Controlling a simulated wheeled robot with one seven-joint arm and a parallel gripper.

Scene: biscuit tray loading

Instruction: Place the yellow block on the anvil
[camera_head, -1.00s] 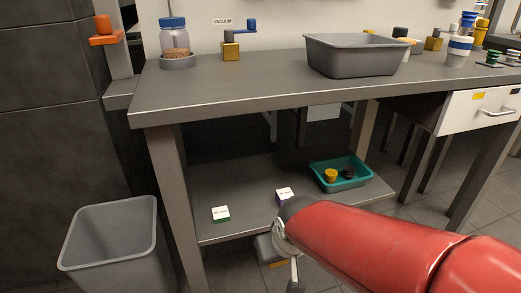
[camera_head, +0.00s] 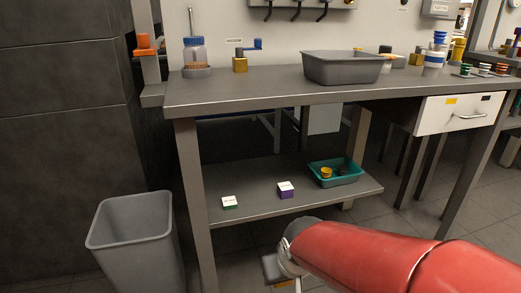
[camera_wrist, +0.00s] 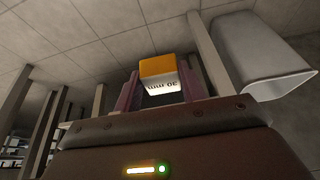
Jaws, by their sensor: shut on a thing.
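My gripper (camera_wrist: 160,88) is shut on the yellow block (camera_wrist: 158,66) in the wrist view. One finger is on each side of it. The block has a yellow-orange side and a white face with an upside-down "30 mm" label. In the head view, a grey-topped piece with a yellow lower edge, apparently this block (camera_head: 283,284), shows low beside my red arm, in front of the bench and below its lower shelf; the gripper fingers are not clear there. I cannot make out which thing is the anvil.
A bench (camera_head: 330,90) has a grey tub (camera_head: 343,68) on top. Its lower shelf (camera_head: 255,180) holds a green block (camera_head: 231,203), a purple block (camera_head: 286,190) and a teal tray (camera_head: 335,180) with small things. A grey bin (camera_head: 133,240) stands left. A brass block with blue crank (camera_head: 240,63) is behind.

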